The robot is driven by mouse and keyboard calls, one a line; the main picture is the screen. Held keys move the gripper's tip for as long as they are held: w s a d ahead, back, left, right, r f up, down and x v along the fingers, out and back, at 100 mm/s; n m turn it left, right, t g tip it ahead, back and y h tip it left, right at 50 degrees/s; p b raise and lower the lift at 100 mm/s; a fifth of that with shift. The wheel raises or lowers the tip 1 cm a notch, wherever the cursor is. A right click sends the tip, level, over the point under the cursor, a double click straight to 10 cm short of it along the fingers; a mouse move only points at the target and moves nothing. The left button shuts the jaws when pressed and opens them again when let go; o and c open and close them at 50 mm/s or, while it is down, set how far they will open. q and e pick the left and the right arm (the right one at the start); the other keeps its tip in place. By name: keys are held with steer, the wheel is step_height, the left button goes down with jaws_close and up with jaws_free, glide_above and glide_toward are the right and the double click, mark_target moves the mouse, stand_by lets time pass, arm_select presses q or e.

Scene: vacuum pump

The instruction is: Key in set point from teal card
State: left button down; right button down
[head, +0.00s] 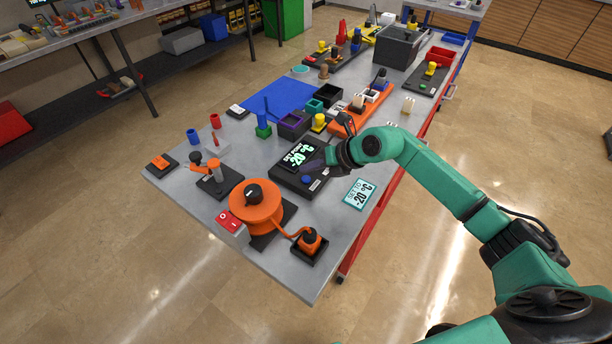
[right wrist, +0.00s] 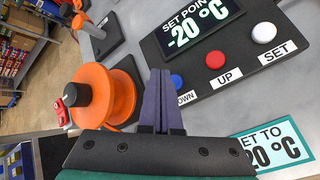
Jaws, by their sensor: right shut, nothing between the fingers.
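The dark control panel (head: 290,180) lies on the grey bench, and its display (head: 298,155) reads SET POINT -20 °C. The display is also in the right wrist view (right wrist: 200,25). Below it are a blue DOWN button (right wrist: 177,81), a red UP button (right wrist: 215,60) and a white SET button (right wrist: 263,32). The teal card (head: 360,194) lies beside the panel and reads SET TO -20 °C. In the wrist view the card (right wrist: 282,146) is partly cut off. My right gripper (right wrist: 160,76) is shut and empty, its tips beside the blue button. My left gripper is out of view.
An orange reel with a black knob (head: 256,200) and a red switch box (head: 230,222) stand near the bench's front-left. An orange plug (head: 309,240) sits at the front. Bins and a blue mat (head: 278,100) lie beyond the panel. Bare bench surrounds the card.

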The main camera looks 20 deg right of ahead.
mark_target(309, 181)
step_height(309, 181, up, 4)
steer(key=p, duration=0.2)
steer(key=shift+r+p, duration=0.1)
steer(key=shift+p, duration=0.2)
stand_by(0.5)
